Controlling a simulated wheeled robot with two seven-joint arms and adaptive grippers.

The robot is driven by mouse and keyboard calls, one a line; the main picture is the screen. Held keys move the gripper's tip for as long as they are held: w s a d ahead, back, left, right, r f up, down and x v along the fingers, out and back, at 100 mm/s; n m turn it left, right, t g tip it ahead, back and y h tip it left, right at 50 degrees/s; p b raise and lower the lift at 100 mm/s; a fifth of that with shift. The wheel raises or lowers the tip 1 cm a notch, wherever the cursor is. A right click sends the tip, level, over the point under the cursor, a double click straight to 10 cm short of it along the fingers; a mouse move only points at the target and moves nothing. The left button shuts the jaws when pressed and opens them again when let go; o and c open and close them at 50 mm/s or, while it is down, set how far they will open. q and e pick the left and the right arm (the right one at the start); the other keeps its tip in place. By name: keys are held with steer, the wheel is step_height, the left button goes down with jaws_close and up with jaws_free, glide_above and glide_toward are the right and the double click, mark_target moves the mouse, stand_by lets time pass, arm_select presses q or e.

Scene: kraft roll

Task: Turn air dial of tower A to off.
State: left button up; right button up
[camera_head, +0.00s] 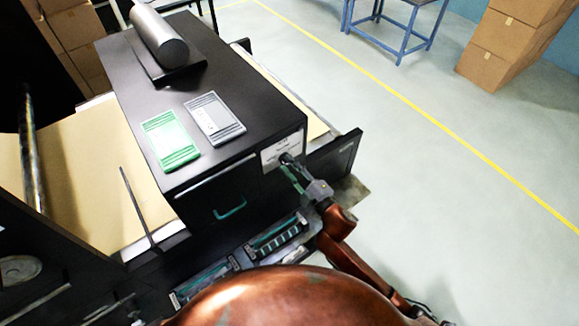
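The black tower cabinet (225,97) stands in the middle of the view, with a white label panel (272,153) on its front face near the right corner. A small dark dial (286,158) shows on this panel, partly covered by my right gripper. My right gripper (291,169) comes up from the lower right, with its fingertips at the dial. The fingers overlap the dial, and I cannot tell whether they are closed on it. The dial's setting is too small to read. My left gripper does not show.
A green plate (170,139), a grey plate (214,117) and a dark cylinder (160,38) lie on the cabinet top. A teal handle (230,209) is on its front. Brown kraft sheet (85,165) runs at left. Open floor (480,210) lies right, with boxes (508,40) behind.

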steer(key=v, duration=1.2)
steer(key=shift+f, duration=0.1)
